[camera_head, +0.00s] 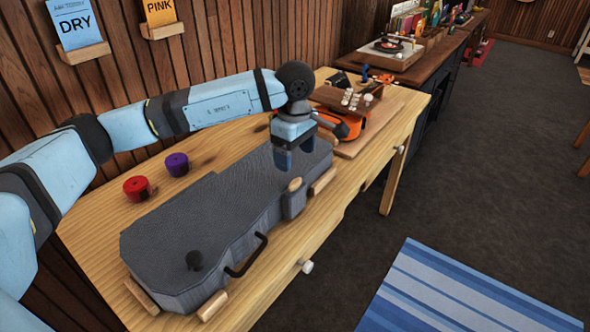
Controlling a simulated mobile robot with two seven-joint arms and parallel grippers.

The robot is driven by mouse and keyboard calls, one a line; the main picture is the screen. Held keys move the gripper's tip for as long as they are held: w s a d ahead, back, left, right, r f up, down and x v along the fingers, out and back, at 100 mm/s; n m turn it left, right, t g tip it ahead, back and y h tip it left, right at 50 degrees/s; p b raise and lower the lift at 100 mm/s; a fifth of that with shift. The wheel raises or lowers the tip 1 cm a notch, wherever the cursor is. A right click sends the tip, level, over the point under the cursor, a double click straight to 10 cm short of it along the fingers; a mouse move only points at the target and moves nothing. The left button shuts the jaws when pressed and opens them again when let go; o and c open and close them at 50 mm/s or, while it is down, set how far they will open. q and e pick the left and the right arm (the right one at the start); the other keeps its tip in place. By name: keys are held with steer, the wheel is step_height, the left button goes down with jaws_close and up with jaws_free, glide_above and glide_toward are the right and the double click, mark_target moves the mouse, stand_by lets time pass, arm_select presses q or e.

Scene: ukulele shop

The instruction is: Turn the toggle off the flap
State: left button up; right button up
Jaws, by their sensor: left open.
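A dark grey ukulele-shaped case (200,228) lies closed on the wooden table. A small tan wooden toggle (294,185) sits at the case's front edge, at the top of a grey flap (294,204) that hangs down the front side. I cannot tell exactly how the toggle lies across the flap. My right gripper is out of view.
Wooden blocks edge the case. Red (137,188) and purple (177,164) rolls lie behind it. An orange instrument (372,126) lies to the right.

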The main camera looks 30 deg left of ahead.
arm_select(q)
step_height(320, 180, up, 6)
stand_by(0.7)
